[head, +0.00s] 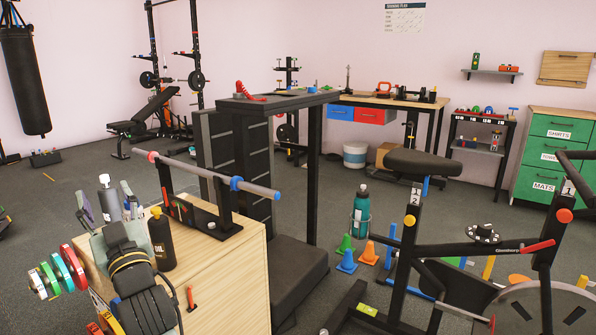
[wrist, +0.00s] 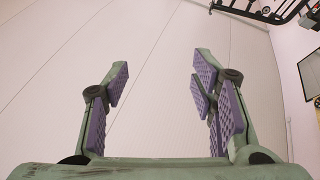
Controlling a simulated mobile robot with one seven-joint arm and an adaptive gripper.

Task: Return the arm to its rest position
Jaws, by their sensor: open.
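A black bottle (head: 161,240) and a barbell (head: 210,178) on a black stand are on the cabinet beside my arm. Coloured weight discs (head: 57,272) are at the left. An exercise bike (head: 460,250) fills the right. Open floor (head: 60,200) lies at the far left.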

